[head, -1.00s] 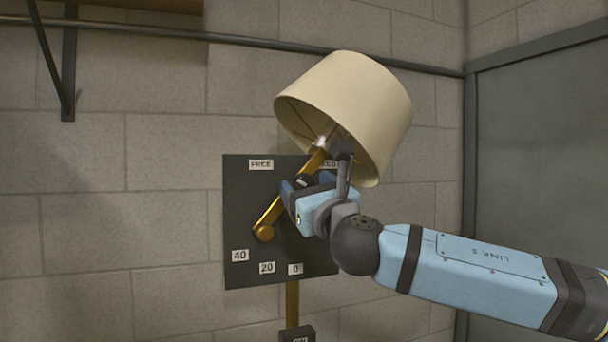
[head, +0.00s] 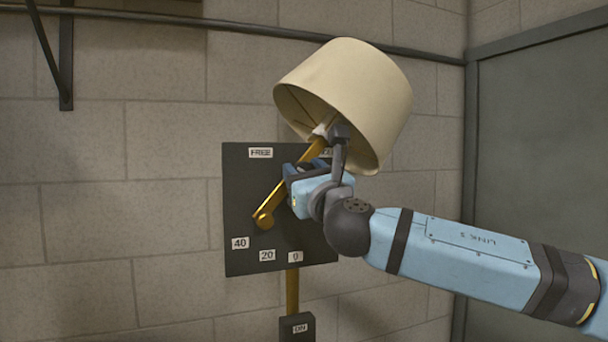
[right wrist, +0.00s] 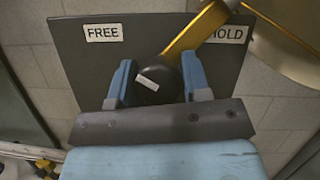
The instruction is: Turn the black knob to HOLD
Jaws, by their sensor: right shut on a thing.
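The round black knob (right wrist: 157,85) sits on the dark panel (head: 245,190), between the fingers of my right gripper (head: 303,169) in the right wrist view (right wrist: 159,80). My right gripper is shut on it. The knob's white mark is tilted, with its upper end toward the left. The FREE label (right wrist: 104,33) is at the panel's upper left. The HOLD label (right wrist: 224,34) is at the upper right, its left edge covered by the brass arm. In the head view my gripper hides most of the knob. My left gripper is out of view.
A brass lamp arm (head: 270,207) crosses the panel close to my gripper, below a cream lampshade (head: 352,85). Labels 40, 20 and 0 line the panel's lower part. A small dark ON box (head: 297,328) is below.

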